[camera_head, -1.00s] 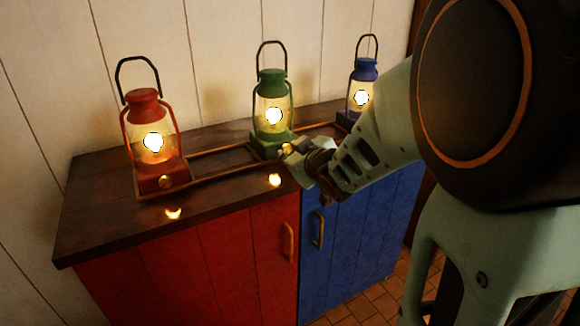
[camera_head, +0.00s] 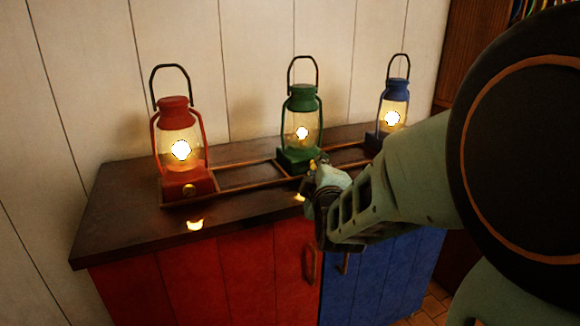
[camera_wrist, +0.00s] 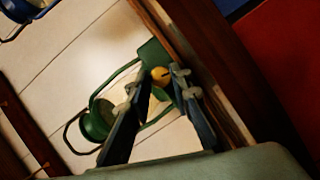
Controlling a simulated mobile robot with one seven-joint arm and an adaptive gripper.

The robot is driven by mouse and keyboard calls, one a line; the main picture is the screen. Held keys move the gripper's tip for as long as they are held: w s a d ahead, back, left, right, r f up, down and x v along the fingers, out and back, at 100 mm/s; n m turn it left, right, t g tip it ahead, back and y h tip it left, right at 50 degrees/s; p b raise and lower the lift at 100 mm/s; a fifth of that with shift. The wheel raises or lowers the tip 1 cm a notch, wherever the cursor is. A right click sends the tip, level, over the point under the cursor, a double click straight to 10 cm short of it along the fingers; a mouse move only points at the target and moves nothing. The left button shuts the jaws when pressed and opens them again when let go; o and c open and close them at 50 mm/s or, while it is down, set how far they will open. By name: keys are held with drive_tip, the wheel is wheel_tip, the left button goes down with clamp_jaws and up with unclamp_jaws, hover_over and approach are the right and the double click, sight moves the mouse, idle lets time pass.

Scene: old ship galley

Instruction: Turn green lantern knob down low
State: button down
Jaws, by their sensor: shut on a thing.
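The green lantern (camera_head: 301,100) stands upright on the counter, between the red lantern (camera_head: 176,125) and the blue lantern (camera_head: 396,92). All three are lit, and the green flame looks smaller than the other two. My gripper (camera_head: 316,170) is at the front of the green lantern's base and partly hides it. In the wrist view the small brass knob (camera_wrist: 160,75) of the green lantern sits between my two fingertips (camera_wrist: 160,86), and my gripper is shut on it. The lantern's green body also shows in the wrist view (camera_wrist: 95,121).
A low wooden rail frame (camera_head: 245,178) runs along the dark counter top (camera_head: 130,215) around the lanterns. A panelled wall (camera_head: 85,90) stands close behind. Red and blue cabinet doors with handles are below. Bare counter lies at the front left.

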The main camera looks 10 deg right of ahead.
drive_tip(key=shift+f+n+t, duration=0.1)
drive_tip(key=shift+n+t, duration=0.3)
drive_tip(key=shift+n, duration=0.5)
drive_tip(key=c, duration=1.8)
unclamp_jaws()
drive_tip(key=shift+o, duration=0.3)
